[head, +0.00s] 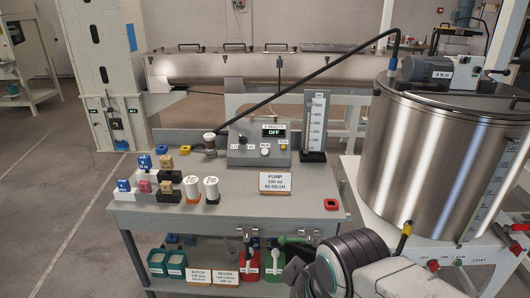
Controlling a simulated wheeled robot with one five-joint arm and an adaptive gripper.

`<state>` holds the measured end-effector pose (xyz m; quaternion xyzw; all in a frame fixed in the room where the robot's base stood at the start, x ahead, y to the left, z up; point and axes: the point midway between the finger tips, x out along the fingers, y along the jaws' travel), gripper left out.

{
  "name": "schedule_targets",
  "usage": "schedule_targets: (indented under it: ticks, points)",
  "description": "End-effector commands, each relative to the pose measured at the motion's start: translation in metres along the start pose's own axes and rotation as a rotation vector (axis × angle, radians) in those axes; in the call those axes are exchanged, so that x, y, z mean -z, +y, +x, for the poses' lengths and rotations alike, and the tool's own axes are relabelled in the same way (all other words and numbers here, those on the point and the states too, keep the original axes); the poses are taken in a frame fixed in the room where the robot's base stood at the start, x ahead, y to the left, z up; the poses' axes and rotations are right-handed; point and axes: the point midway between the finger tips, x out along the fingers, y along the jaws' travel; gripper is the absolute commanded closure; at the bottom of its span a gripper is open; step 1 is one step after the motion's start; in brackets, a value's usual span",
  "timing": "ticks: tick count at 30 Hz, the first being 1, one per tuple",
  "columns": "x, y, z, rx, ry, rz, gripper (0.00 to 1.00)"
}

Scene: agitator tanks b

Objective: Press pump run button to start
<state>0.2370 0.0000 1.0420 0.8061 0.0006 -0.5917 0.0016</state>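The pump control box (248,158) is a grey sloped box at the back of the grey worktable. Its small dark display (273,131) reads OFF. Its face carries a black knob (242,140), a white button (265,151) and a yellow button (283,147); the small labels are too blurred to read surely. A sign reading PUMP, 200 ml, 60 MESH (275,183) stands in front of the box. My arm reaches in at the bottom right. My dark gripper (300,276) is below the table's front edge, well apart from the box; its fingers are not clear.
Several small coloured blocks (144,162) and two white jars (211,189) stand at the table's left. A clear graduated cylinder (315,122) stands right of the box. A large steel tank (440,165) is at right. A black hose (310,80) crosses above the box.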

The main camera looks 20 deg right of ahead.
Motion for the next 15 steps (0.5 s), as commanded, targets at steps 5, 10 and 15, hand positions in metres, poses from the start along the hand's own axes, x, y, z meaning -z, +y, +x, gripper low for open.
schedule_targets:
  ticks: [5,10,15]
  points:
    - [0.0000,0.0000,0.0000,0.000,0.000,0.000,0.67]
    - [0.0000,0.0000,0.0000,0.000,0.000,0.000,0.82]
    - [0.0000,0.0000,0.0000,0.000,0.000,0.000,0.97]
